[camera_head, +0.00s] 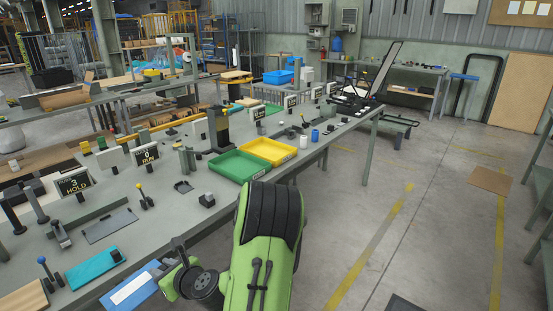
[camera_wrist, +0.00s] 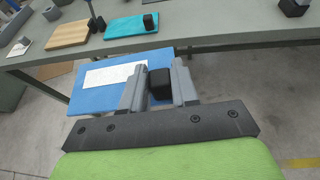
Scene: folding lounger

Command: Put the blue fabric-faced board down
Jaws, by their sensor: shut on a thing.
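My gripper (camera_wrist: 159,88) is shut on the black knob of the blue board (camera_wrist: 95,104). The blue board carries a white label and is held near the front edge of the grey-green workbench (camera_wrist: 215,40). It also shows in the head view (camera_head: 146,295), partly hidden by my gripper. In the wrist view the floor shows below the board, so at least part of it is out past the bench edge. I cannot tell whether it touches the bench.
On the bench lie a teal board (camera_head: 93,267) with a black knob and a wooden board (camera_head: 26,298). A grey plate (camera_head: 110,226), a green tray (camera_head: 237,167) and a yellow tray (camera_head: 268,150) are farther along. Several small levers and signs stand around them.

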